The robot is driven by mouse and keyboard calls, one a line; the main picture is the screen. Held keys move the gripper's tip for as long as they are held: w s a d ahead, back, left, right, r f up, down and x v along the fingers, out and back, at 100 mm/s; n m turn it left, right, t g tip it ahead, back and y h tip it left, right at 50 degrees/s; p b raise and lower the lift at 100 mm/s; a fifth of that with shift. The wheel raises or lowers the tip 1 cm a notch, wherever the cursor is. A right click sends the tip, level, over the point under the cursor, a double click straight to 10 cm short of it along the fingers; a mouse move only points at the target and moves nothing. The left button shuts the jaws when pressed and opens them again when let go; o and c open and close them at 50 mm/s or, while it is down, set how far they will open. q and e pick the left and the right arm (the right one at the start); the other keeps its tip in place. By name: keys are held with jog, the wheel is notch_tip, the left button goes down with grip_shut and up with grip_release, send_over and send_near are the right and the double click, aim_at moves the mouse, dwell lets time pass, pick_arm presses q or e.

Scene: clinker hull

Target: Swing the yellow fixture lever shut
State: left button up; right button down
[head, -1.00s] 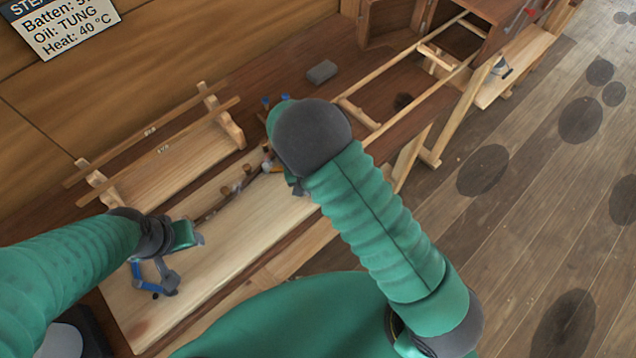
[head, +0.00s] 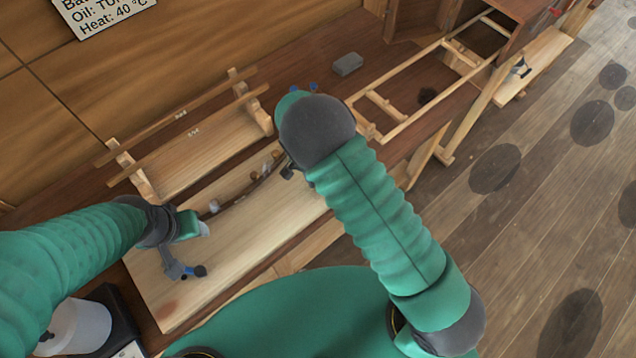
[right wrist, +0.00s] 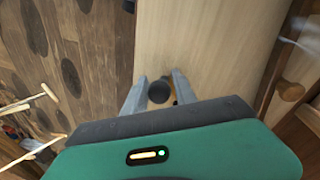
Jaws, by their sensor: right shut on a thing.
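In the right wrist view my right gripper (right wrist: 160,78) has its grey fingers on either side of a round dark knob (right wrist: 158,92). A bit of the yellow lever (right wrist: 172,101) shows beside the knob, over the pale board. In the head view my right arm hides most of this spot, and only dark gripper parts (head: 287,171) show at the board's far end. The lever's angle and pivot are hidden. My left gripper (head: 204,229) is above the left part of the board, and its jaw opening is unclear.
A curved dark strip (head: 236,199) with small blocks runs along the pale board (head: 235,250). A grey and blue clamp-like part (head: 181,269) is below my left gripper. A wooden rack (head: 200,165) stands behind. A grey block (head: 348,64) lies farther back, before a ladder-like frame (head: 445,90).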

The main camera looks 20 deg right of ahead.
pick_arm(q)
jog(key=shift+a, duration=0.1)
pick_arm(e)
jog(key=shift+w+d+r, duration=0.2)
jog(key=shift+w, duration=0.25)
jog(key=c, duration=1.3)
grip_release()
jog(key=shift+o, duration=1.2)
jog(key=shift+f, duration=0.1)
jog(key=shift+w+d+f, duration=0.1)
jog(key=shift+w+f, duration=0.05)
pick_arm(q)
jog(key=b+x, duration=0.2)
jog(key=shift+d+f, duration=0.25)
jog(key=shift+f, duration=0.05)
pick_arm(e)
notch_tip(320, 180, up, 16)
jog(key=w+a, duration=0.2)
jog(key=shift+w+r, duration=0.15)
jog(key=shift+r, duration=0.05)
pick_arm(q)
jog(key=shift+w, duration=0.1)
pick_arm(e)
jog(key=shift+a, duration=0.15)
